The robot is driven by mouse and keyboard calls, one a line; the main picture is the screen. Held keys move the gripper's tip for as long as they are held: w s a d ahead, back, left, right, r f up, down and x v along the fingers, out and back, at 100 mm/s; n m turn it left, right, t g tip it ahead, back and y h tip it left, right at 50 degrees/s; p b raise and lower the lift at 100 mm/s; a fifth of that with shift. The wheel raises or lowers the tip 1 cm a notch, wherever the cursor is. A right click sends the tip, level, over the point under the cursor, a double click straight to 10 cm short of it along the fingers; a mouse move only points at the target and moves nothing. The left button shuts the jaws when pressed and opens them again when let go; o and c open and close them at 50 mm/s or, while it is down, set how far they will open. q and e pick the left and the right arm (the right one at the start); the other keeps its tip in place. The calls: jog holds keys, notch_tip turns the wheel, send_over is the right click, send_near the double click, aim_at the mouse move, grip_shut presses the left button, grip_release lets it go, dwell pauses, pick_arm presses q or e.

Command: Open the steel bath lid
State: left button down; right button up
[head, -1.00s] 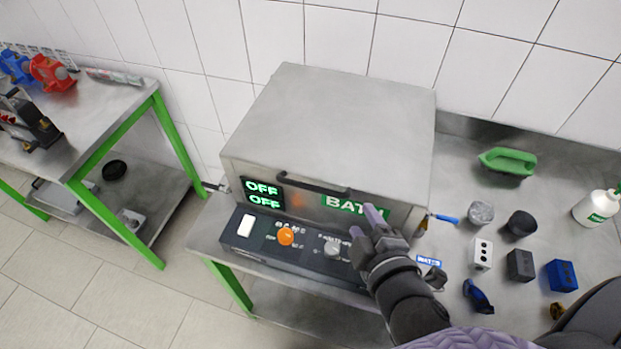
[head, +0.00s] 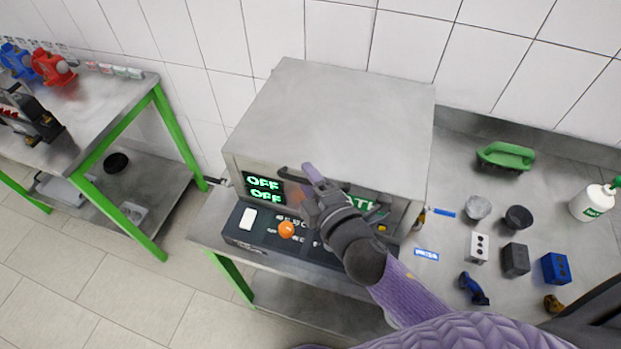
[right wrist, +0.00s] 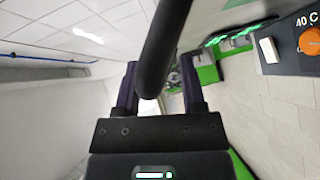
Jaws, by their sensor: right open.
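The steel bath (head: 330,115) stands on a steel bench, its flat lid shut. A black bar handle (head: 288,174) runs along the upper front face. My right gripper (head: 312,178) is in front of this handle in the head view and covers its right part and some of the BATH label. In the right wrist view the handle (right wrist: 164,50) passes between the two purple fingers of the open gripper (right wrist: 160,88). I cannot tell whether either finger touches it. My left gripper is not in view.
The control panel with an orange knob (head: 286,229) is below the handle. To the right lie a green brush (head: 506,155), small blocks, cups and a white bottle (head: 593,203). A green-legged table (head: 120,100) stands at left, with a floor gap between.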

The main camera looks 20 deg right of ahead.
grip_shut()
dwell(1.4)
